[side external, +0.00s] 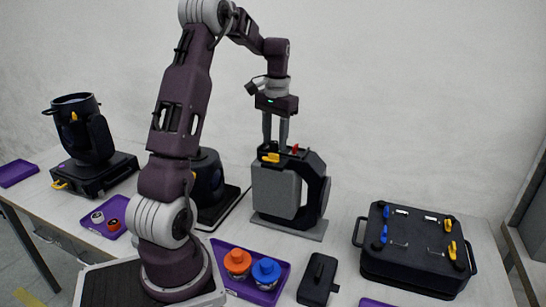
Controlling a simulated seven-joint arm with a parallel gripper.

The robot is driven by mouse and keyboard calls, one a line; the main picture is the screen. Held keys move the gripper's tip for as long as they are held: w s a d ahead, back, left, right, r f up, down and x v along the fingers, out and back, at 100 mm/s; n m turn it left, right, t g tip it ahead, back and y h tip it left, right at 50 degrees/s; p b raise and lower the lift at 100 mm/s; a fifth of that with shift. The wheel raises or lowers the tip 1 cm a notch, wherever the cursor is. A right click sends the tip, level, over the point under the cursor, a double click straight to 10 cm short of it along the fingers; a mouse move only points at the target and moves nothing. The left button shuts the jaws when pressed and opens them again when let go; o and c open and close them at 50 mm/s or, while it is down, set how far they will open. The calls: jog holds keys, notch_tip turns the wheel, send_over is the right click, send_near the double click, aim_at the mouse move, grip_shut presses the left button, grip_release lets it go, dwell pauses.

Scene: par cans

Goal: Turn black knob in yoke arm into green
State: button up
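My gripper (275,143) points straight down over the top of a grey and black upright unit (277,190). Its two fingers are apart, with no held thing visible between them. The fingertips are close to the unit's top; I cannot tell whether they touch it. A yellow lever (268,157) and a small red piece (295,149) sit on that top. A black yoke fixture (98,138) with a yellow-orange knob (74,117) stands at the far left. I cannot make out a black knob or a green one for certain.
A dark fixture (207,178) stands partly hidden behind my arm. A purple tray (236,290) holds an orange-topped jar (237,260) and a blue-topped jar (266,271). A small black box (318,278) and a black case (412,265) with coloured levers lie to the right.

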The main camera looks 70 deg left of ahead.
aim_at(275, 141)
jog(key=n, duration=1.5)
jog(key=shift+h, duration=0.3)
notch_tip(275, 141, up, 7)
jog(key=shift+w+a+f, duration=0.1)
jog(key=shift+w+f, duration=0.05)
jog(key=shift+f, duration=0.05)
jog(key=s+d+r+m+t+y, duration=0.1)
jog(key=d+r+m, duration=0.2)
jog(key=d, duration=0.4)
jog(key=d+r+m+t, duration=0.1)
jog(key=d+r+m, duration=0.15)
jog(key=d, duration=0.45)
jog(key=s+d+f+m+t, duration=0.2)
jog(key=s+d+m+t, duration=0.1)
jog(key=s+d+m, duration=0.9)
jog(key=d+m, duration=0.1)
jog(key=d, duration=0.3)
jog(key=shift+s+d+f, duration=0.3)
jog(key=shift+s, duration=0.05)
